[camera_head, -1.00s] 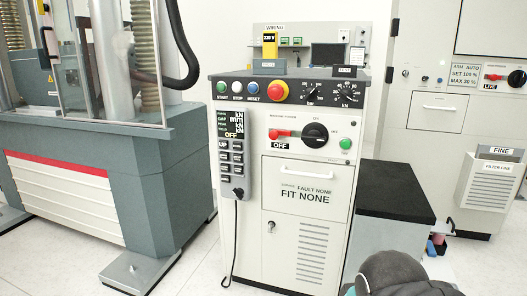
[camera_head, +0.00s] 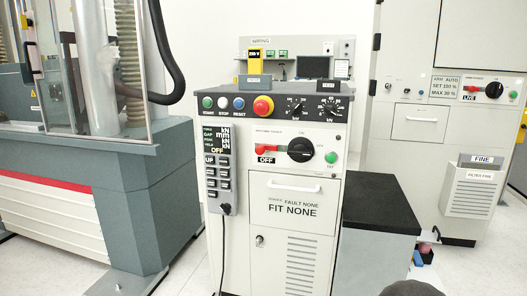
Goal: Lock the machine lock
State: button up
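The light grey control cabinet (camera_head: 268,215) stands in the middle. Its machine power panel has a red lever or tag (camera_head: 265,149) above an OFF label, beside a round black rotary knob (camera_head: 300,149). A green button (camera_head: 331,157) is to the right. A small keyhole-like lock (camera_head: 259,240) is on the lower door. I cannot tell which of these is the machine lock. A second cabinet (camera_head: 418,150) at the right has a similar red piece (camera_head: 470,88) labelled LIVE and a black knob (camera_head: 493,89). My gripper is not in view; a dark rounded part of my arm shows at the bottom edge.
A testing machine (camera_head: 150,180) with clear guards stands at the left. A red emergency button (camera_head: 263,106) is on the control cabinet's top panel, with a pendant (camera_head: 216,165) on its left side. A black-topped block (camera_head: 380,217) stands right of it. White floor shows in front.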

aim_at(260, 149)
jog(key=u, duration=0.05)
jog(key=k, duration=0.65)
jog(key=u, duration=0.8)
jog(key=i, duration=1.3)
jog(key=z, duration=0.35)
